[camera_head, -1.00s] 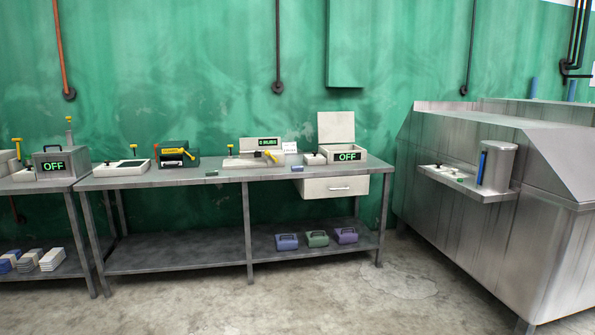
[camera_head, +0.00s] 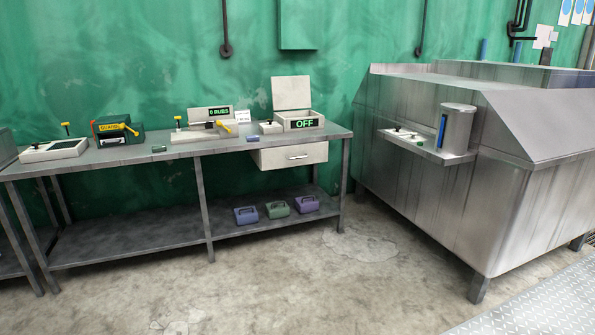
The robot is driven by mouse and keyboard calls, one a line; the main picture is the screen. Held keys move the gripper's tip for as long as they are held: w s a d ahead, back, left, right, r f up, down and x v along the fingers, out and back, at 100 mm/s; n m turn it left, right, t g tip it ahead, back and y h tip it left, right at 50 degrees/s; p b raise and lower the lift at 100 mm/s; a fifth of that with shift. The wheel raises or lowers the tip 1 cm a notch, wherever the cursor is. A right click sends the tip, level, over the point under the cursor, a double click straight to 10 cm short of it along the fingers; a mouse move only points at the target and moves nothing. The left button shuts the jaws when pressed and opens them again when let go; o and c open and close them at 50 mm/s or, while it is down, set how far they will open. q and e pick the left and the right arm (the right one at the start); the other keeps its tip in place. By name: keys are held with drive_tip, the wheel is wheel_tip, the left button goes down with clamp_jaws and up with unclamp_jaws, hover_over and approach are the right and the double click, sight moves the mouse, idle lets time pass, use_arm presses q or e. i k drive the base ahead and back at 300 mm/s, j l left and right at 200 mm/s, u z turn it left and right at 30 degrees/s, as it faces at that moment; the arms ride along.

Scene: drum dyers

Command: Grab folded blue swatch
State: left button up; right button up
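A small blue piece (camera_head: 253,139) lies on the steel table (camera_head: 215,150), near its front edge and above the drawer. It may be the folded blue swatch, but it is too small here to see any folds. A small dark green piece (camera_head: 158,149) lies further left on the same tabletop. Another small green piece (camera_head: 418,142) lies on the shelf of the steel machine at right. Neither of my grippers is in view.
A box with an OFF display (camera_head: 303,125) stands on the table's right end, above a drawer (camera_head: 290,156). Blue, green and purple handled boxes (camera_head: 278,209) sit on the lower shelf. A large steel machine (camera_head: 480,190) stands at right. The concrete floor (camera_head: 330,285) in front is clear.

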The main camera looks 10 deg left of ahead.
sight(250, 139)
drive_tip(key=i+j+u, duration=0.45)
drive_tip(key=i, duration=0.55)
drive_tip(key=i+u, duration=0.4)
drive_tip(key=i, duration=0.6)
